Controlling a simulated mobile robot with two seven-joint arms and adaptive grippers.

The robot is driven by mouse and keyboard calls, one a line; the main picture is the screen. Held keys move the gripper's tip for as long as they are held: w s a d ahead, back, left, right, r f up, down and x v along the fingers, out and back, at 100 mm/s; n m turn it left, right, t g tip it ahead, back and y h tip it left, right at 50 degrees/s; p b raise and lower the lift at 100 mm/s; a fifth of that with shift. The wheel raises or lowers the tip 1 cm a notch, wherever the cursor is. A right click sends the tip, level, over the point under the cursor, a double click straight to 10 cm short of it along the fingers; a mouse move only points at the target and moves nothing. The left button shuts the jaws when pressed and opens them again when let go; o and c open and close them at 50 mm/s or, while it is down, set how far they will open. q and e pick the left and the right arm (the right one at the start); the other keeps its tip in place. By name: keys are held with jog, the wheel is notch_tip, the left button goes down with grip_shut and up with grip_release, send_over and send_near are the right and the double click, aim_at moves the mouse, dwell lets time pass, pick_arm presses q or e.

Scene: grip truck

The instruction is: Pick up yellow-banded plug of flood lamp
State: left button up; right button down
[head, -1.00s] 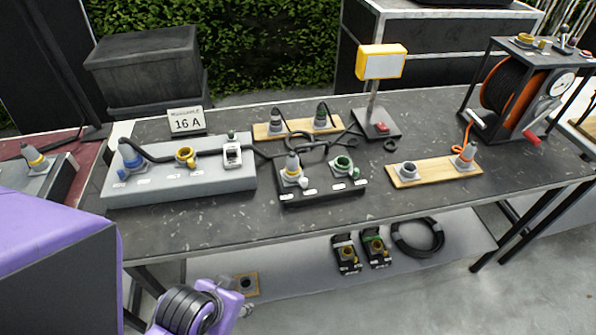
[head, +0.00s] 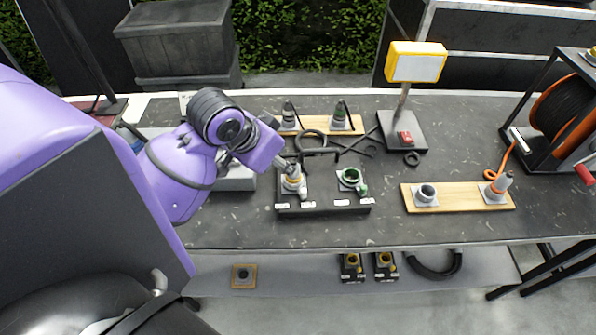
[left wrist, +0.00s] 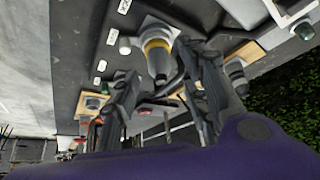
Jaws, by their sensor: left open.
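The grey plug with a yellow band (head: 293,183) stands upright in the left socket of the black distribution box (head: 325,208). The plug also shows large in the left wrist view (left wrist: 157,52), between the fingers of my open left gripper (left wrist: 163,75). In the head view my left gripper (head: 285,168) is at the plug's upper end, partly covering it. I cannot tell whether the fingers touch it. The flood lamp (head: 415,64), with a yellow frame, stands on a dark base behind and to the right. My right gripper is not in view.
A green-ringed socket (head: 350,177) is close beside the plug on the same box. Behind is a wooden board (head: 317,126) with two plugs and dark cables. At right are another wooden board (head: 455,196) and a cable reel (head: 563,108). The front tabletop is clear.

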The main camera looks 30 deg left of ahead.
pick_arm(q)
jog(key=x, duration=0.2)
jog(key=d+x, duration=0.1)
jog(key=x, duration=0.1)
jog(key=shift+w+f, duration=0.15)
jog(key=shift+w, duration=0.15)
jog(key=shift+w+f, duration=0.25)
jog(key=shift+f, duration=0.25)
jog(key=shift+c, duration=1)
jog(key=shift+s, duration=0.1)
grip_shut()
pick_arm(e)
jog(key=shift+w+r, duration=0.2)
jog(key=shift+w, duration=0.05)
